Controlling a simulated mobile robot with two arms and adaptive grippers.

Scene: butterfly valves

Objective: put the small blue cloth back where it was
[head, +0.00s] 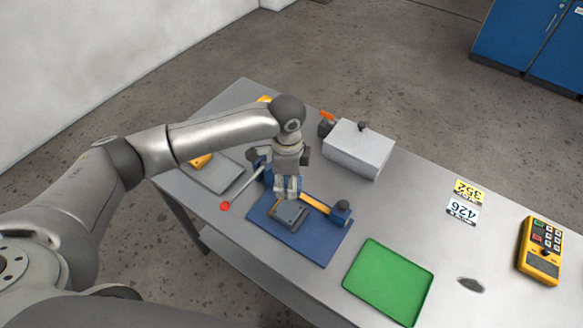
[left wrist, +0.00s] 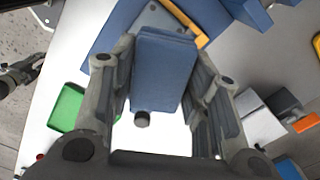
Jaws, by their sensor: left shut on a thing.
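My left gripper (head: 288,190) points down over the blue mat (head: 317,245) on the grey table. In the left wrist view its two fingers (left wrist: 165,95) stand on either side of the small blue cloth (left wrist: 165,65), a folded, block-like piece, and are shut on it. In the head view the cloth is mostly hidden by the fingers. Below the gripper a grey-blue flat piece (head: 289,215) lies on the mat; I cannot tell whether the cloth touches it.
A yellow bar (head: 315,203) and a blue fitting (head: 341,212) are close right of the gripper. A red-tipped rod (head: 225,206) and grey tray (head: 213,172) lie left, a white box (head: 358,150) behind. A green tray (head: 388,281) and yellow meter (head: 540,250) are further right.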

